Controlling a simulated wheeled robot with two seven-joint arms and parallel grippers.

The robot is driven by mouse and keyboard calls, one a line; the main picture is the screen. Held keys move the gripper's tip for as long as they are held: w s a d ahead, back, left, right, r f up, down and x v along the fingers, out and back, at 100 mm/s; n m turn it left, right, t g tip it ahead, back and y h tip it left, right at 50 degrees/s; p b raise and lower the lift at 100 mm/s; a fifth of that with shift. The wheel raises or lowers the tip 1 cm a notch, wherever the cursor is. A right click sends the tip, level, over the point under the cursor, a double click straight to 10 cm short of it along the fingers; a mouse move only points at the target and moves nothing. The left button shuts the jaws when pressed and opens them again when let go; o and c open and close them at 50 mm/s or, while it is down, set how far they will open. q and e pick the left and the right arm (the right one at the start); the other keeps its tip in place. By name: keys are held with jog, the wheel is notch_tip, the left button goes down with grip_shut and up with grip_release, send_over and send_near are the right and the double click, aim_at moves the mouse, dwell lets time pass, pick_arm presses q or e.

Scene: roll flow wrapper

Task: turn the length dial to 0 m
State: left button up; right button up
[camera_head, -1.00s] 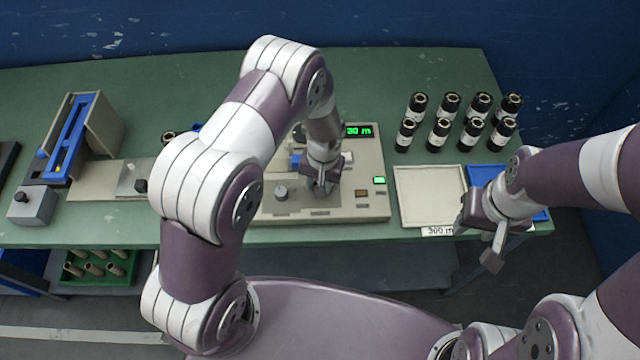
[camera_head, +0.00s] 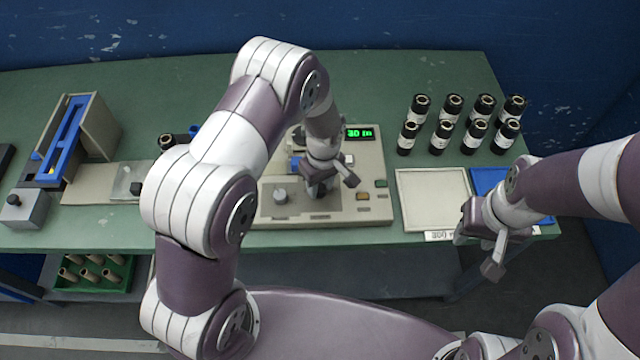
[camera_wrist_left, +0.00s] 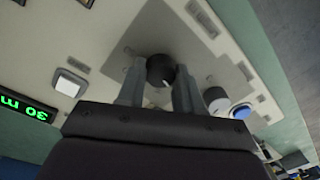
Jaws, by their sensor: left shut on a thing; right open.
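The beige machine (camera_head: 345,213) stands on the green bench, and its green display (camera_head: 359,133) reads 30 m. The display also shows in the left wrist view (camera_wrist_left: 27,106). My left gripper (camera_head: 322,190) is over the machine's panel. In the left wrist view its fingers (camera_wrist_left: 160,85) are shut on a black dial (camera_wrist_left: 161,68) with a white pointer mark. The dial is hidden behind the gripper in the head view. My right gripper (camera_head: 480,245) is open and empty at the bench's front edge, in front of the trays.
A grey knob (camera_head: 281,196) sits on the panel left of my left gripper. A white tray (camera_head: 433,199) and a blue tray (camera_head: 487,180) lie to the right. Several black-and-white rolls (camera_head: 443,135) stand behind them. A blue-and-beige device (camera_head: 95,130) stands at left.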

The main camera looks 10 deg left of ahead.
aim_at(323, 187)
pick_arm(q)
jog(key=shift+n, duration=0.5)
jog(key=o, duration=1)
jog(key=shift+o, duration=0.2)
notch_tip(323, 187, up, 13)
jog(key=b, duration=0.1)
jog(key=shift+w+d+f+b, duration=0.15)
jog(key=shift+w+d+b, duration=0.1)
jog(key=shift+d+b, duration=0.05)
